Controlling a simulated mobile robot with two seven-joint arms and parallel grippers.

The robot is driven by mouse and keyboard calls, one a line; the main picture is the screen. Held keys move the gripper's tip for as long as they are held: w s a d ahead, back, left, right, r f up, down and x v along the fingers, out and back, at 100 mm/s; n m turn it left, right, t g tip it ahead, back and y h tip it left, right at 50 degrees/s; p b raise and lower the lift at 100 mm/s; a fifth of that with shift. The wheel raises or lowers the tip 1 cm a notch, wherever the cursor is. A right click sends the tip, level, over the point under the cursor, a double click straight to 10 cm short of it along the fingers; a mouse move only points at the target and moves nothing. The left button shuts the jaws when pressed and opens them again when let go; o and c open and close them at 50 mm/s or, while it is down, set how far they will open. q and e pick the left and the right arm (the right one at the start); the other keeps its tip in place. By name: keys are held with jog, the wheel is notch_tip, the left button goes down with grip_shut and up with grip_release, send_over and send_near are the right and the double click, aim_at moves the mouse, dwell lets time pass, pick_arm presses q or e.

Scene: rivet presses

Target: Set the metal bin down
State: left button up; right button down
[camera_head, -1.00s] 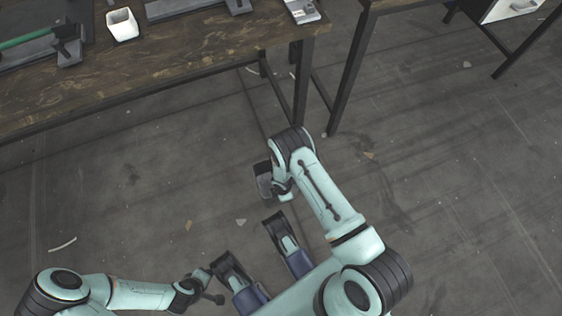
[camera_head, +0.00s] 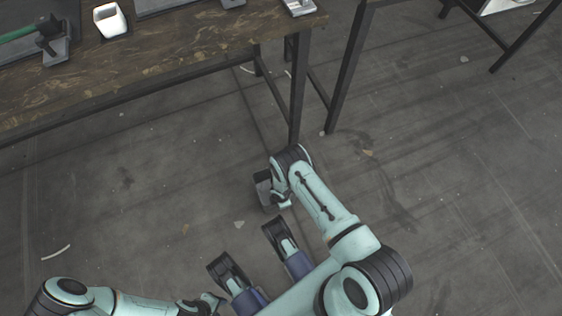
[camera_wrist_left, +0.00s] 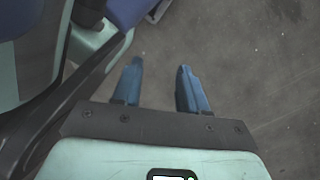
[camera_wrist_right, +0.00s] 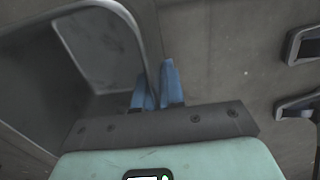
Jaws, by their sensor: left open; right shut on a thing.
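The metal bin (camera_wrist_right: 100,45) is grey, with a rounded rim, and fills the upper left of the right wrist view. My right gripper (camera_wrist_right: 154,90) is shut on its rim, one blue finger on each side. In the head view the bin (camera_head: 263,187) shows only in part beside my right wrist, which hides the rest. It is held over open floor in front of the table. My left gripper (camera_wrist_left: 160,68) is open and empty, with floor beyond its fingers, low at the bottom of the head view.
A dark wooden table (camera_head: 150,68) with black legs spans the upper left. On it are a white container (camera_head: 110,20), a green-handled tool (camera_head: 40,38) and grey metal parts. Another table's leg (camera_head: 345,80) stands to its right. The grey floor (camera_head: 440,190) at right is clear.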

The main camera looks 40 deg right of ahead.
jog(key=c, duration=1.6)
grip_release()
jog(key=shift+f, duration=0.2)
jog(key=o, duration=0.4)
jog(key=shift+c, duration=0.2)
